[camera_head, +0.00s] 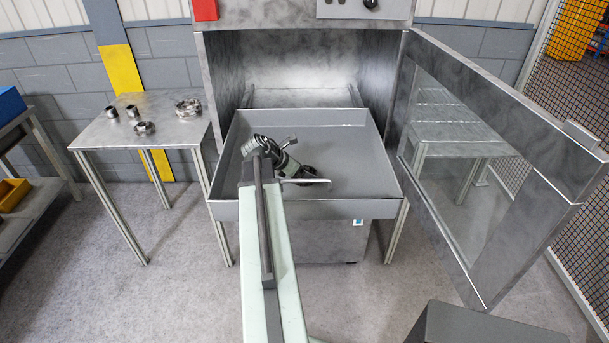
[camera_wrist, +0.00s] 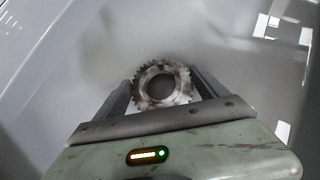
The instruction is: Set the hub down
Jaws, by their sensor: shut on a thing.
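The hub (camera_wrist: 141,88), a toothed metal ring with a round hole, sits between the two fingers of my gripper (camera_wrist: 163,85) in the wrist view. The gripper is shut on it. In the head view my gripper (camera_head: 306,172) is over the grey tray (camera_head: 350,208) in front of the open cabinet. The hub shows there only as a small dark ring, partly hidden by my arm. I cannot tell whether it touches the tray floor.
A metal side table (camera_head: 172,128) on the left holds several ring-shaped and cylindrical parts. A glazed door (camera_head: 465,160) stands open at the right. The tray floor right of my gripper is bare, with raised walls around it.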

